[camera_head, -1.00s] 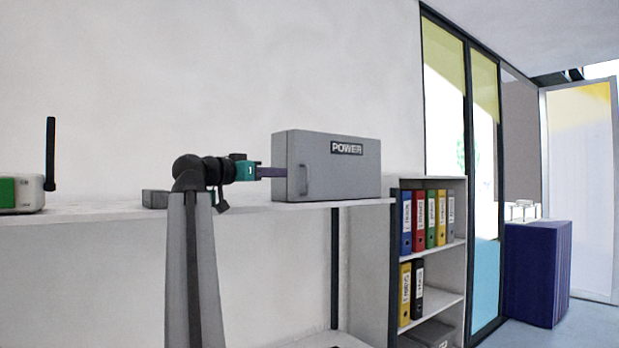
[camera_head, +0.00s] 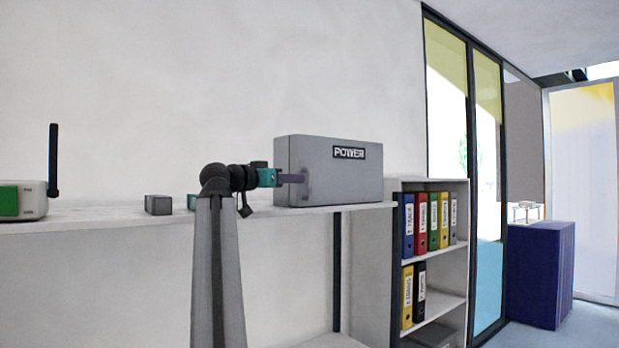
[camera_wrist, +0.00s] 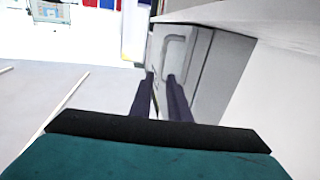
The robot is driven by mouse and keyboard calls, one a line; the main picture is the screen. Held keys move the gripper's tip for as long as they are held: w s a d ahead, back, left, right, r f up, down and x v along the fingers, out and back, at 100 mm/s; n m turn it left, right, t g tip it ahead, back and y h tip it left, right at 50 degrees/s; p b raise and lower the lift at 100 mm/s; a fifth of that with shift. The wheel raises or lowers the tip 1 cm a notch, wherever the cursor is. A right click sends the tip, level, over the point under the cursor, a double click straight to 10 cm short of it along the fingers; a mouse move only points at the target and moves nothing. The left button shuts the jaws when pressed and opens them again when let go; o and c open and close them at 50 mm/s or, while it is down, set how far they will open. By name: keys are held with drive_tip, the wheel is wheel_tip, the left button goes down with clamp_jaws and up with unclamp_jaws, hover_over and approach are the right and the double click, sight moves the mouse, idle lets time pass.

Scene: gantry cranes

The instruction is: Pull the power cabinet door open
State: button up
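The grey power cabinet (camera_head: 345,180) with a "POWER" label sits on the white shelf, and its door looks closed. It also shows in the wrist view (camera_wrist: 215,75). The door handle (camera_wrist: 178,42) is a grey loop in the wrist view. In the head view the fingers partly cover the handle. My gripper (camera_head: 303,179) reaches the handle from the left. In the wrist view, the two dark fingers of my gripper (camera_wrist: 161,76) are apart, with a gap between them. Their tips overlap the handle's near end; I cannot tell whether they touch it.
The white shelf (camera_head: 110,215) runs along the wall. A small grey block (camera_head: 158,205) and a white-green device with an antenna (camera_head: 30,200) stand on it at left. A bookcase with several binders (camera_head: 434,185) stands right of the cabinet.

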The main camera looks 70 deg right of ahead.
sight(310, 195)
drive_tip(key=shift+p+x, duration=1.05)
drive_tip(key=shift+x, duration=2.9)
drive_tip(key=shift+c, duration=0.2)
clamp_jaws()
